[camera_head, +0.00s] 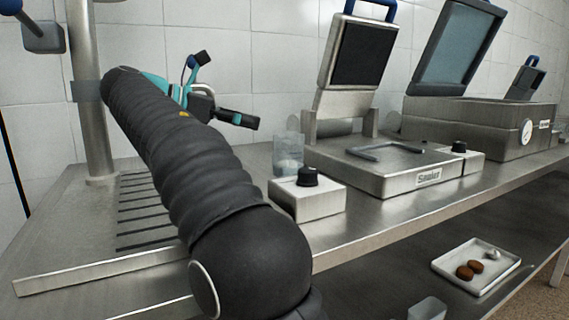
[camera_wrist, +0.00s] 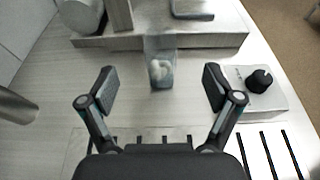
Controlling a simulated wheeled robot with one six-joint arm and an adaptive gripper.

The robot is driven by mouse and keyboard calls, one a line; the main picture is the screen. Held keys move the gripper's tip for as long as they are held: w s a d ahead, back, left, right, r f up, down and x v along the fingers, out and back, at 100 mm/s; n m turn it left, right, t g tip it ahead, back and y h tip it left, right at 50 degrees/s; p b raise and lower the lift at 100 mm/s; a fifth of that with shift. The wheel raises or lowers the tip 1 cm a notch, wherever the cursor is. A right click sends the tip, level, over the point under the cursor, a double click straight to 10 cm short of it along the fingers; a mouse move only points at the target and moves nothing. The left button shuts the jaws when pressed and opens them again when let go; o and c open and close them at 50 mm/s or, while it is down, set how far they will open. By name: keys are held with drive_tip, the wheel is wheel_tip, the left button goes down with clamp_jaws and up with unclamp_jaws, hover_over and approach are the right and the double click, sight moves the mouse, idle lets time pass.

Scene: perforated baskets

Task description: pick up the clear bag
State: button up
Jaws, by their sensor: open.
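The clear bag (camera_head: 289,153) stands upright on the steel counter, just left of the sealer machine, with something pale inside its lower part. In the wrist view the clear bag (camera_wrist: 160,68) is ahead of my gripper, near the middle between the two fingers. My gripper (camera_wrist: 159,88) is open and empty, its fingers wide apart on either side of the bag's line. In the head view my gripper (camera_head: 228,92) is above the counter, left of the bag and apart from it. My arm hides part of the counter.
A small steel box with a black knob (camera_head: 307,195) stands close in front of the bag. The sealer machine (camera_head: 395,165) with raised lid is to the right. A slotted drain (camera_head: 145,210) lies left. A tray (camera_head: 476,266) with brown items sits on the lower shelf.

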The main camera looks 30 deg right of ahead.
sight(289, 133)
drive_tip(key=b+x, duration=0.1)
drive_tip(key=x, duration=0.2)
drive_tip(key=b+x, duration=0.1)
drive_tip(key=x, duration=0.3)
drive_tip(key=b+x, duration=0.1)
drive_tip(key=x, duration=0.3)
drive_tip(key=shift+d+f, duration=0.15)
drive_tip(key=shift+f, duration=0.2)
drive_tip(key=c, duration=1.6)
drive_tip(key=shift+r, duration=0.1)
